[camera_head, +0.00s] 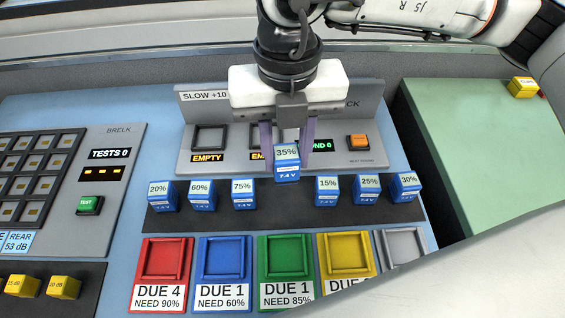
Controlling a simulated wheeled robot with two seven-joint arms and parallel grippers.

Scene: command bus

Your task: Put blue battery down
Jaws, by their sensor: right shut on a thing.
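A blue battery marked 35% (287,164) is held between the fingers of my right gripper (287,140), which points down from the top of the view. The battery is at or just above a dark strip (278,212), in line with the gap between the 75% battery (244,194) and the 15% battery (327,191). I cannot tell whether it touches the strip. Blue batteries marked 20% (162,196), 60% (201,195), 25% (368,190) and 30% (405,187) also stand on the strip. My left gripper is not in view.
Red (165,259), blue (223,260), green (286,256), yellow (346,255) and grey (404,245) trays line the front. A panel with EMPTY slots (209,139) and an orange button (358,141) stands behind. A green surface (480,150) lies right. A keypad (35,175) is left.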

